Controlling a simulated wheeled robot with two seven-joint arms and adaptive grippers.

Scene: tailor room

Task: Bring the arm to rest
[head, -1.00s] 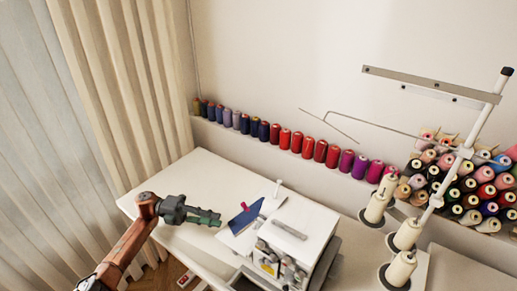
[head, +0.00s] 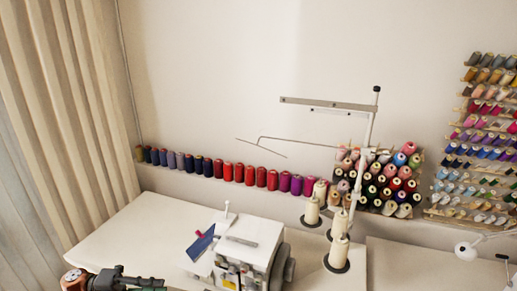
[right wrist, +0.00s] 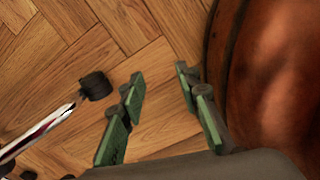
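My left gripper (head: 140,283) shows at the bottom left edge of the head view, in front of the white table (head: 125,235). Its lower part is cut off by the frame, so I cannot tell how far its fingers are apart. My right gripper (right wrist: 160,74) is open and empty in the right wrist view, with its green-padded fingers apart above the wooden floor (right wrist: 155,45). The right arm does not show in the head view.
A sewing machine (head: 250,240) stands on the table, with a blue piece (head: 201,242) at its left. Thread cones (head: 339,250) stand to its right, with spools (head: 250,176) along the wall. A reddish-brown surface (right wrist: 275,80) is close beside my right gripper.

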